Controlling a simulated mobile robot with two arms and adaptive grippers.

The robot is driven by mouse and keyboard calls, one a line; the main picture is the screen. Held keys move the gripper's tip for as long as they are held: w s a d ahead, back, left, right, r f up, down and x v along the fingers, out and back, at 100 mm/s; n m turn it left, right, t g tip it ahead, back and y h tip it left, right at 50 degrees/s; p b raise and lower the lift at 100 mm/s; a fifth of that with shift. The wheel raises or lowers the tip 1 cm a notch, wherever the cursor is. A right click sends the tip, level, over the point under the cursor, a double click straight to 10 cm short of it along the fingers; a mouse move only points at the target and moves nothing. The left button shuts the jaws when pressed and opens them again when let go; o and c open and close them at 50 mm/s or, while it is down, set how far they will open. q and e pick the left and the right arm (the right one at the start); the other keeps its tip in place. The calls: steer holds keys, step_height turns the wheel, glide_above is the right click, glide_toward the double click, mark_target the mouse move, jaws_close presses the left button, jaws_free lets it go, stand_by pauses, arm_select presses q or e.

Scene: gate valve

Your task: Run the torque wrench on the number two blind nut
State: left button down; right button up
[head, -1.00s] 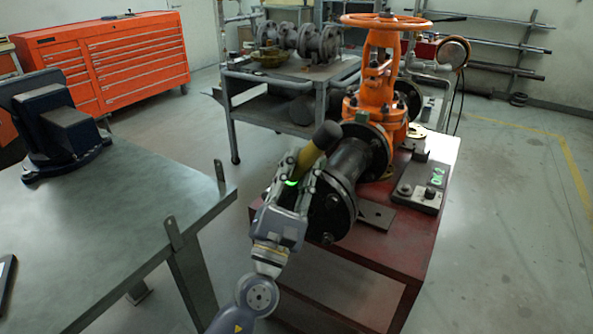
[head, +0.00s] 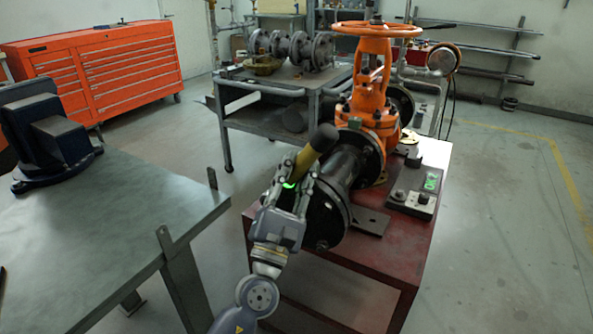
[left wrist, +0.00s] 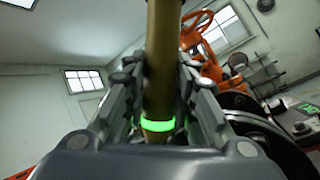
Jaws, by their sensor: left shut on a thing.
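The torque wrench (head: 307,164) has a yellow shaft, a dark grip at its upper end and a lit green ring. My left gripper (head: 291,183) is shut on its shaft and holds it tilted in front of the pipe's blind flange (head: 330,208). In the left wrist view the shaft (left wrist: 162,65) stands upright between the fingers (left wrist: 158,95), with the green ring low between them. The wrench's lower end and the number two nut are hidden behind my gripper, so I cannot tell whether they touch. The orange gate valve (head: 371,95) stands behind the flange. My right gripper is out of view.
The red stand (head: 385,257) carries the valve and a small control box (head: 412,203) with a green display. A steel bench (head: 100,230) with a blue vise (head: 50,135) is at left. A grey cart (head: 270,120) stands behind. The floor at right is clear.

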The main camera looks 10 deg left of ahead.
arm_select(q)
steer(key=shift+r, duration=0.2)
steer(key=shift+w, duration=0.1)
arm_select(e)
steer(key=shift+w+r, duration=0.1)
arm_select(q)
steer(key=shift+w, duration=0.15)
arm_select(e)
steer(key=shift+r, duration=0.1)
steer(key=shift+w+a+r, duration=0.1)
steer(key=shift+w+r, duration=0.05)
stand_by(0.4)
arm_select(q)
steer(key=shift+w+d, duration=0.15)
steer(key=shift+w, duration=0.05)
stand_by(0.5)
steer(key=shift+r, duration=0.1)
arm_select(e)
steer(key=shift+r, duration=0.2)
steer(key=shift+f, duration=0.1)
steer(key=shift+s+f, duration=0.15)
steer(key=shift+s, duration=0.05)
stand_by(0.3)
